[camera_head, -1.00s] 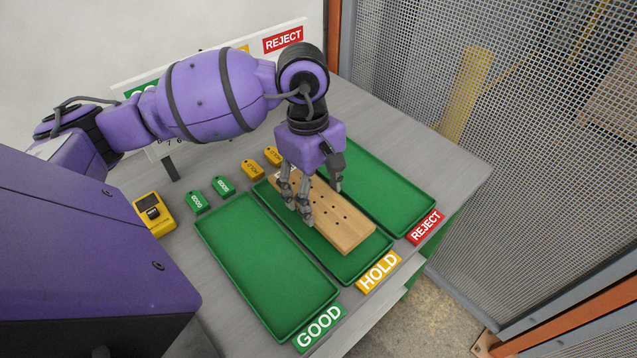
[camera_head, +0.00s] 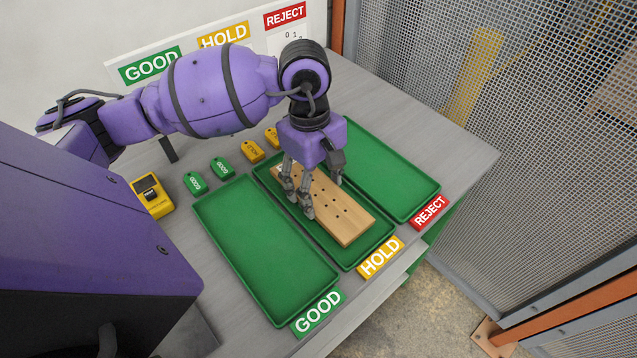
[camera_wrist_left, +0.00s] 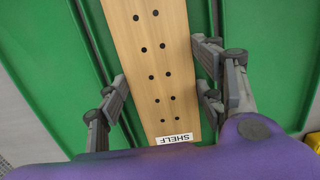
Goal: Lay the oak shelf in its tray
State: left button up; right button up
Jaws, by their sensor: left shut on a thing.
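The oak shelf (camera_head: 340,212) is a light wooden board with rows of dark holes. It lies over the middle green tray (camera_head: 352,261), the one with the yellow HOLD label, lengthwise along it. My left gripper (camera_head: 318,190) is shut on the shelf near its far end, fingers on both long sides. In the left wrist view the shelf (camera_wrist_left: 158,70) runs between the fingers, with a white SHELF label (camera_wrist_left: 174,139) at the near end. Whether its underside touches the tray floor is hard to tell. My right gripper is not in view.
A green GOOD tray (camera_head: 262,250) lies empty to the left and an empty REJECT tray (camera_head: 390,175) to the right. Green tags (camera_head: 194,183), yellow tags (camera_head: 252,151) and a yellow device (camera_head: 152,195) sit on the grey table. A mesh fence (camera_head: 520,120) stands to the right.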

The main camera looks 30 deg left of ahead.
pick_arm(q)
jog(key=shift+f, duration=0.25)
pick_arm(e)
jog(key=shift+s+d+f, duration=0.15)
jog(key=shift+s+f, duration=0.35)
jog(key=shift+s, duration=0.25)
pick_arm(q)
jog(key=o, duration=1.5)
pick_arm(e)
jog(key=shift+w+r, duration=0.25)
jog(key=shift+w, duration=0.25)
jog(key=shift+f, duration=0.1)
pick_arm(q)
jog(key=shift+r, duration=0.2)
jog(key=r, duration=0.3)
jog(key=a+r, duration=0.1)
jog(key=r, duration=0.7)
jog(key=shift+w+a+r, duration=0.15)
jog(key=shift+w+r, duration=0.1)
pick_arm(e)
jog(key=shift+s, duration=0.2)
